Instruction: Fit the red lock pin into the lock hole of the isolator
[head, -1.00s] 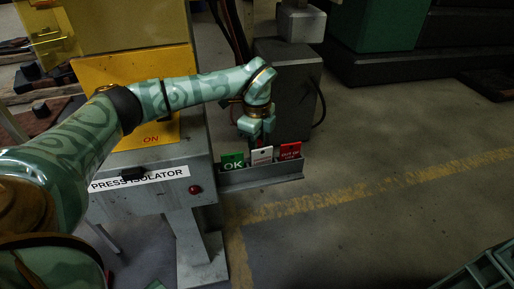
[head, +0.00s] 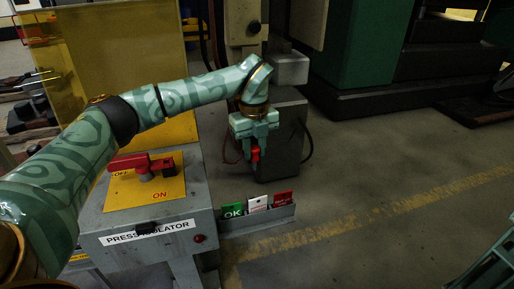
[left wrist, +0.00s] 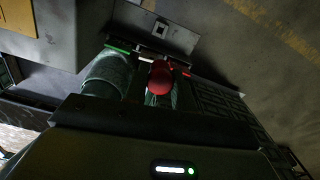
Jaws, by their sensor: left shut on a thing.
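My left gripper (head: 255,139) is shut on the red lock pin (head: 255,156) and holds it in the air above and behind the tag tray. In the left wrist view the pin's rounded red head (left wrist: 160,78) shows at the fingers; its lower part is hidden. The isolator (head: 150,238) is a grey box at the left, labelled PRESS ISOLATOR. Its yellow plate (head: 150,195) carries a red handle (head: 128,162) lying toward the OFF side, with a dark block at its right. I cannot make out the lock hole. The gripper is right of the isolator, apart from it. My right gripper is not in view.
A grey tray (head: 262,222) on the isolator's right side holds a green OK tag (head: 232,210), a white tag (head: 258,204) and a red tag (head: 282,198). A grey cabinet (head: 285,140) stands behind the gripper. The floor at the right is clear.

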